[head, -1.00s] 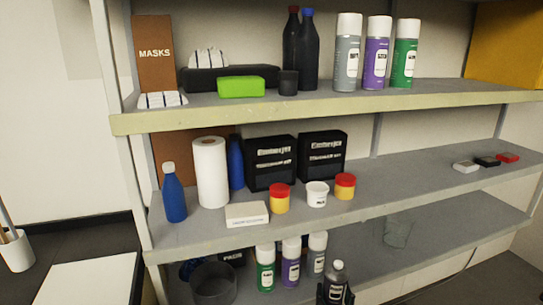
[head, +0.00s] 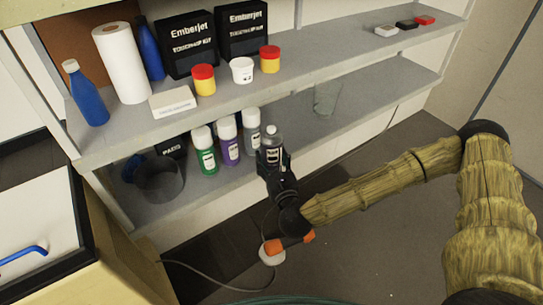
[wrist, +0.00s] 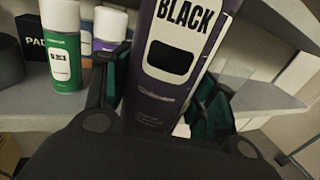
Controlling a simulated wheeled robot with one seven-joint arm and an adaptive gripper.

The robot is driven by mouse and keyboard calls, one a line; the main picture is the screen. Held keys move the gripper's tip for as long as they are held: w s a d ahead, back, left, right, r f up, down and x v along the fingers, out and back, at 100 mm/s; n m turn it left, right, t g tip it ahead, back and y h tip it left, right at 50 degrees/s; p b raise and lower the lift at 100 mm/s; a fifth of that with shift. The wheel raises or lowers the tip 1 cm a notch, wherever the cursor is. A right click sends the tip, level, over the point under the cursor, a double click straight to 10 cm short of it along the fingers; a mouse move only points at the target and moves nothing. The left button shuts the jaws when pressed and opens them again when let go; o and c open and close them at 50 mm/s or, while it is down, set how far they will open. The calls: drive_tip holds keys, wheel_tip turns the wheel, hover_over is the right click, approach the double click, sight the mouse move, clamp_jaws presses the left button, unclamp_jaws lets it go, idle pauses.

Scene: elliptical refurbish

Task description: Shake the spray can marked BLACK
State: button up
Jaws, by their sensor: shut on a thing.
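The spray can marked BLACK (wrist: 172,70) is dark with a pale label area and stands upright between my fingers in the wrist view. It also shows in the head view (head: 271,146), with a grey top. My gripper (head: 273,165) is shut on it, just in front of the lower shelf. The fingers cover part of the can's sides, and its top is cut off in the wrist view.
Green (head: 205,150), purple (head: 228,141) and grey (head: 251,130) cans stand on the lower shelf (head: 345,125) just left of the held can. A dark round container (head: 160,180) sits further left. A clear cup (head: 326,98) stands to the right. The middle shelf (head: 240,100) is above. Open floor lies in front.

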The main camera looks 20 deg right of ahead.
sight(271, 147)
wheel_tip(271, 147, up, 6)
drive_tip(key=shift+f, duration=0.25)
wheel_tip(271, 147, down, 7)
drive_tip(key=shift+f, duration=0.1)
drive_tip(key=shift+r, duration=3.65)
drive_tip(key=shift+f, duration=3.55)
